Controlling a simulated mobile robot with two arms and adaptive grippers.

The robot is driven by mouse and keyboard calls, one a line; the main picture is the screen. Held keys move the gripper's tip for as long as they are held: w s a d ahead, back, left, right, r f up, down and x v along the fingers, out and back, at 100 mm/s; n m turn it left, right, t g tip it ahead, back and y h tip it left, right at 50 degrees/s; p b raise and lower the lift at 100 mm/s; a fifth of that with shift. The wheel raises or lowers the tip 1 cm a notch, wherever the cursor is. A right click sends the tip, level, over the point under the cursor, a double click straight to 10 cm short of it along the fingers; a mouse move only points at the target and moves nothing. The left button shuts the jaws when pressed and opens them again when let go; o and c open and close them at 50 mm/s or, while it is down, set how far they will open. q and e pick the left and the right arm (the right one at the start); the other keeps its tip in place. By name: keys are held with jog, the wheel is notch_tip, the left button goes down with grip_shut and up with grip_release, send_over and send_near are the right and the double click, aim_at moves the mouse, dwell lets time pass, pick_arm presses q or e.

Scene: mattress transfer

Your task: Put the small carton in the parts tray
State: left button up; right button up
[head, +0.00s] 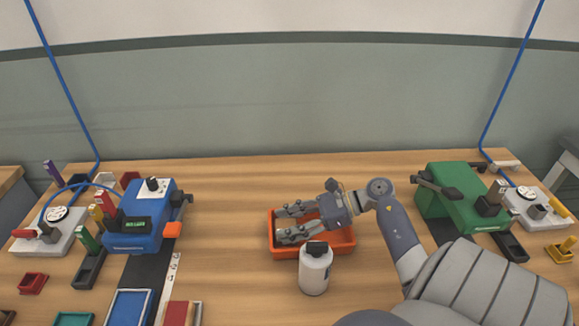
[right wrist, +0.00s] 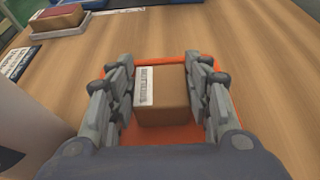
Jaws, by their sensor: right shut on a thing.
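The small brown carton (right wrist: 172,110) with a white printed label shows in the right wrist view, between the two fingers of my right gripper (right wrist: 166,92). The gripper is shut on it. The orange parts tray (head: 342,250) lies on the table in the middle of the head view. My right gripper (head: 288,222) reaches over it from the right, with its fingers inside the tray's outline. The carton is over the tray floor; I cannot tell whether it touches it. In the head view the fingers mostly hide the carton. My left gripper is not in view.
A white bottle with a dark cap (head: 314,272) stands right in front of the tray. A blue machine (head: 142,232) is to the left, a green machine (head: 462,195) to the right. Several small bins lie at the left. The table behind the tray is clear.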

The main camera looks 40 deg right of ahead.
jog(key=shift+f, duration=0.15)
jog(key=o, duration=0.9)
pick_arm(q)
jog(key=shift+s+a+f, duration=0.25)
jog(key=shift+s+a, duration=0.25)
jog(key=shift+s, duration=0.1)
pick_arm(e)
jog(key=shift+o, duration=1.1)
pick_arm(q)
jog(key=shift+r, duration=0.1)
pick_arm(e)
jog(key=shift+r, duration=0.3)
jog(key=v, duration=0.2)
jog(key=b+v, duration=0.1)
jog(key=v, duration=0.1)
jog(key=b+v, duration=0.1)
jog(key=v, duration=0.1)
jog(key=shift+s+d+f, duration=0.15)
jog(key=shift+s+d, duration=0.1)
jog(key=shift+d, duration=0.05)
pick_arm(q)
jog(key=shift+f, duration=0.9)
pick_arm(e)
jog(key=shift+s+d+r, duration=0.2)
jog(key=shift+d+r, duration=0.05)
jog(key=shift+r, duration=0.05)
